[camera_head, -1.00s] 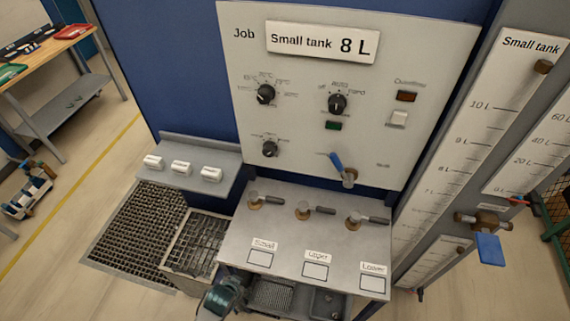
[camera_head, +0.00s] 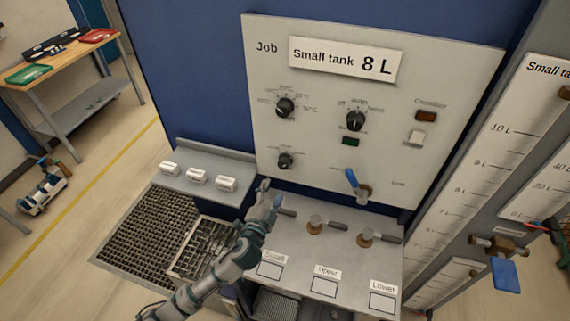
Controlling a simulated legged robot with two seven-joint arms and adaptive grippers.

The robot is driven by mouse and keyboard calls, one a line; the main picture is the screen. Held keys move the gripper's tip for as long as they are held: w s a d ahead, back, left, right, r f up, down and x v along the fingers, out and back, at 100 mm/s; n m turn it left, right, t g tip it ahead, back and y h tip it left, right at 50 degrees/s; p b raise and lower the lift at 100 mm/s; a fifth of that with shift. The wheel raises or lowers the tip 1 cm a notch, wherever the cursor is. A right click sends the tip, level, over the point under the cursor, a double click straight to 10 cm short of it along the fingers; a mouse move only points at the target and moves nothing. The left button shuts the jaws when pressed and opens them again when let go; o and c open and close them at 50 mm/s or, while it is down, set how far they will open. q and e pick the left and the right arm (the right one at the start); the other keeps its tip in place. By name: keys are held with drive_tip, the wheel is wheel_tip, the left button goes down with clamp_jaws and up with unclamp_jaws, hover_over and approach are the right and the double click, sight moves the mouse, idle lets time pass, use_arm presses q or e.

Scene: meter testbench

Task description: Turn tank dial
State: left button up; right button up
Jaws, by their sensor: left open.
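The panel (camera_head: 460,60) carries three black dials: an upper left dial (camera_head: 285,107), an upper right dial (camera_head: 355,121) and a smaller lower left dial (camera_head: 285,161). Their printed labels are too small to read surely, so I cannot tell which is the tank dial. The job sign (camera_head: 345,60) reads "Small tank 8 L". My left gripper (camera_head: 270,192) is open and empty, just below the lower left dial and apart from it in the picture. It partly hides the leftmost valve on the shelf. My right gripper is out of view.
A blue lever (camera_head: 351,179) juts from the panel's lower part. Valves (camera_head: 315,226) with grey handles stand on the metal shelf (camera_head: 350,262) below. White switches (camera_head: 197,176) sit on a ledge at left. Tank scales (camera_head: 490,150) stand at right.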

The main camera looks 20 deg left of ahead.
sight(283, 166)
use_arm(q)
drive_tip(key=w, duration=0.8)
drive_tip(key=shift+w+a+p, duration=0.25)
drive_tip(key=shift+a+p, duration=0.1)
drive_tip(key=w, duration=0.1)
drive_tip(key=w+d, duration=0.1)
drive_tip(key=w, duration=0.1)
drive_tip(key=shift+w, duration=0.25)
drive_tip(key=shift+w+d, duration=0.2)
drive_tip(key=shift+w, duration=0.15)
drive_tip(key=shift+a, duration=0.3)
drive_tip(key=shift+c, duration=0.7)
drive_tip(key=shift+a+f, duration=0.1)
drive_tip(key=shift+a, duration=0.1)
drive_tip(key=c, duration=0.8)
drive_tip(key=shift+c, duration=1)
drive_tip(key=shift+d, duration=0.15)
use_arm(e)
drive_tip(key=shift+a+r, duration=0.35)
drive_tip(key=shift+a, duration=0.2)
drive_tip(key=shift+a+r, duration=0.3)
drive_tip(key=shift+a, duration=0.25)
